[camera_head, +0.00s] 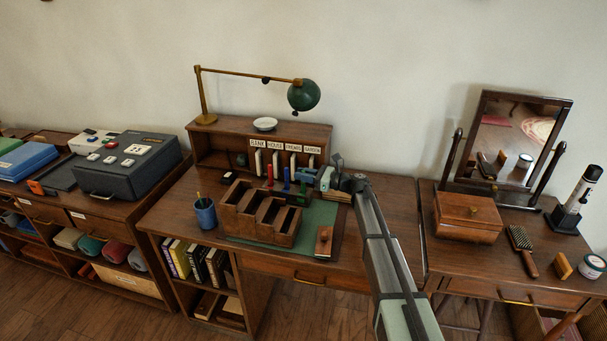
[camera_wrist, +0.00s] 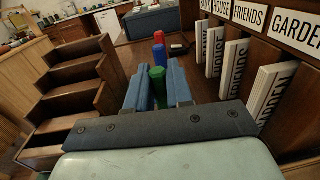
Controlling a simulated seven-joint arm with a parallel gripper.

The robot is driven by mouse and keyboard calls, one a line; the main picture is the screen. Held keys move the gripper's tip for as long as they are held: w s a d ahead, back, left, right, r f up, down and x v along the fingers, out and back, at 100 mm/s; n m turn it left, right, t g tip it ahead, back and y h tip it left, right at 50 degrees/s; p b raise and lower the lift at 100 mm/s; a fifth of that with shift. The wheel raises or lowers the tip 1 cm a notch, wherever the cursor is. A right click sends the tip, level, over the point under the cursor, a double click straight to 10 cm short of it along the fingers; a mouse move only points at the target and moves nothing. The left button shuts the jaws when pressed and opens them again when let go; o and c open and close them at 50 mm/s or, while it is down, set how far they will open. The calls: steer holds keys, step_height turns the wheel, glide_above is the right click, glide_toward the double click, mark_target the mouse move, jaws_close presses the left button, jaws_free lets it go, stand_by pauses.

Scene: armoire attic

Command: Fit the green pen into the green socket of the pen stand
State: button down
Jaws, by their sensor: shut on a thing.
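The green pen (camera_wrist: 157,88) stands upright between the two blue fingers of my gripper (camera_wrist: 158,92), which is shut on it. In the head view the green pen (camera_head: 303,188) is a small, partly covered shape beside my gripper (camera_head: 309,178). The blue pen (camera_wrist: 159,57) and the red pen (camera_wrist: 158,38) stand upright in line beyond it; the blue pen (camera_head: 287,177) and the red pen (camera_head: 270,174) also show in the head view. The pen stand and its green socket are not clearly visible, and the green pen's lower end is hidden, so I cannot tell whether it is seated.
A stepped wooden organizer (camera_head: 233,214) stands in front of the pens. Behind them is a shelf of labelled slots (camera_head: 287,147) with upright white cards, close on the right in the wrist view. A blue pencil cup (camera_head: 204,213) is at left. The desk's right side is bare.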

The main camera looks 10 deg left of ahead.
steer(key=c, duration=0.9)
jaws_free()
steer(key=shift+c, duration=0.2)
steer(key=shift+d, duration=0.1)
steer(key=s+d, duration=0.1)
steer(key=d, duration=1.2)
steer(key=shift+d, duration=0.3)
steer(key=shift+s, duration=0.1)
